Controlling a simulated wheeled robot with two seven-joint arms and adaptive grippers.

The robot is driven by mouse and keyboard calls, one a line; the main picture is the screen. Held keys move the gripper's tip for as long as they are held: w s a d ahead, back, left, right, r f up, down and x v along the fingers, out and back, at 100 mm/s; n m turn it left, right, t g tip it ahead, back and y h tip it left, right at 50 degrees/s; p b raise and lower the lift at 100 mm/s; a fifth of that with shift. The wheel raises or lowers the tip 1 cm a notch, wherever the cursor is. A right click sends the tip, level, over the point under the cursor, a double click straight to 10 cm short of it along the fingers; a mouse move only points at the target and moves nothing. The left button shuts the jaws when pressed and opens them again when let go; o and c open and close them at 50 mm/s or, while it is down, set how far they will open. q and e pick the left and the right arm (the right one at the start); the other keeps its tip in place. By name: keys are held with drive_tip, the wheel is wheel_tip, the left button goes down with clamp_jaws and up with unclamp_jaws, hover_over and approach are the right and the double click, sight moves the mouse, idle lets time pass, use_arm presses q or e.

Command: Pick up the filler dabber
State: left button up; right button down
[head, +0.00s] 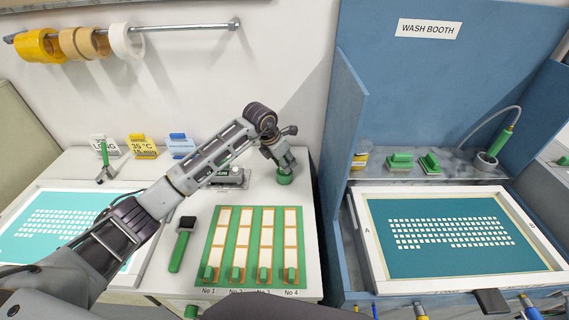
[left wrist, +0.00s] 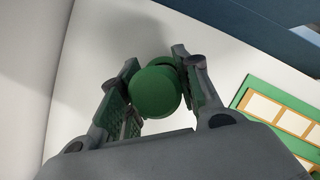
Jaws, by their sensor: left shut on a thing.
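The filler dabber appears to be the small round green piece (head: 285,177) at the back right of the white table. In the left wrist view its round green top (left wrist: 156,91) sits between the two finger pads. My left gripper (head: 283,163) points down and is shut on it. The fingers hide part of its body. I cannot tell whether it touches the table. My right gripper is not seen.
A green board (head: 250,228) with labelled strips lies in front. A black-and-green roller (head: 182,245) lies left of it. A framed screen (head: 80,228) is at left. The blue wash booth (head: 338,130) wall stands close on the right, beside another framed screen (head: 372,232).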

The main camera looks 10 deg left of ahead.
use_arm(q)
wheel_tip(320, 180, up, 8)
drive_tip(key=shift+f+b, duration=0.15)
drive_tip(key=shift+b, duration=0.35)
drive_tip(key=shift+r, duration=1)
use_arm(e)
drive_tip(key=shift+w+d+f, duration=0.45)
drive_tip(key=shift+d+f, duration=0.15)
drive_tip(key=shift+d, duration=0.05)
use_arm(q)
drive_tip(key=o, duration=0.4)
drive_tip(key=c, duration=0.5)
clamp_jaws()
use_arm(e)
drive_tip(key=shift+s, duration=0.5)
